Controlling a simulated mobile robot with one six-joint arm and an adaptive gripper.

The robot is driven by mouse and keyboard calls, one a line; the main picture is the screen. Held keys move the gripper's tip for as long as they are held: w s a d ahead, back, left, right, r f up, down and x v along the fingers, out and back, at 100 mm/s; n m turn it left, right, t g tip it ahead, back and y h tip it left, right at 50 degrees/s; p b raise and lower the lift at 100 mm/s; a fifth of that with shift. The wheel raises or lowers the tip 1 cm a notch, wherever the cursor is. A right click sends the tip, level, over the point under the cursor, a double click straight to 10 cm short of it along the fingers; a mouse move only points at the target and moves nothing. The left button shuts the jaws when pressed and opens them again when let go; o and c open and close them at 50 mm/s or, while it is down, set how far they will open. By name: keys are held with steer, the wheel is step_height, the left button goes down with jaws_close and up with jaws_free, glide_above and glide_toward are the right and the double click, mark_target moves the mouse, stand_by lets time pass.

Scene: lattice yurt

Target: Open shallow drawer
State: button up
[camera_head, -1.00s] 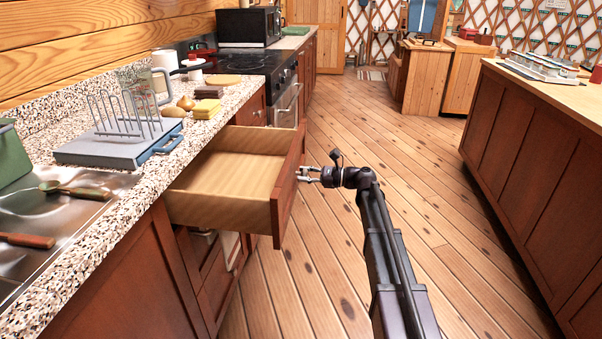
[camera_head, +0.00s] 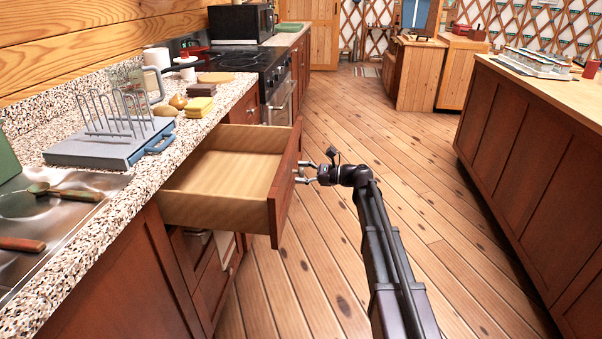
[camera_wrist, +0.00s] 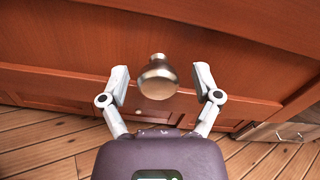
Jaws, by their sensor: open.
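The shallow drawer (camera_head: 222,182) stands pulled well out from under the speckled counter, and its inside looks empty. Its reddish wooden front (camera_head: 285,184) faces my gripper (camera_head: 304,172). In the wrist view, the round metal knob (camera_wrist: 158,77) on the drawer front lies between the spread fingers of my gripper (camera_wrist: 161,90). Gaps show on both sides of the knob, so the fingers do not touch it. In the head view the knob is too small to make out clearly.
A stove (camera_head: 262,75) stands beyond the drawer. An island cabinet (camera_head: 515,145) is at right. The plank floor (camera_head: 390,140) between is clear.

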steer(key=shift+d, duration=0.2)
steer(key=d, duration=1.1)
steer(key=shift+s+d, duration=0.3)
steer(key=shift+s, duration=0.15)
steer(key=s+f+n+g+h, duration=0.1)
steer(key=s+f+n+h, duration=0.8)
steer(key=s+f, duration=0.6)
steer(key=s+d+f+n+h, duration=0.3)
steer(key=s+d+n+h, duration=0.55)
steer(key=s, duration=0.45)
step_height(320, 180, up, 31)
steer(key=d+m+p, duration=0.1)
steer(key=p, duration=3)
steer(key=shift+w+d+m, duration=0.2)
steer(key=shift+d+m, duration=0.1)
steer(key=shift+m, duration=0.05)
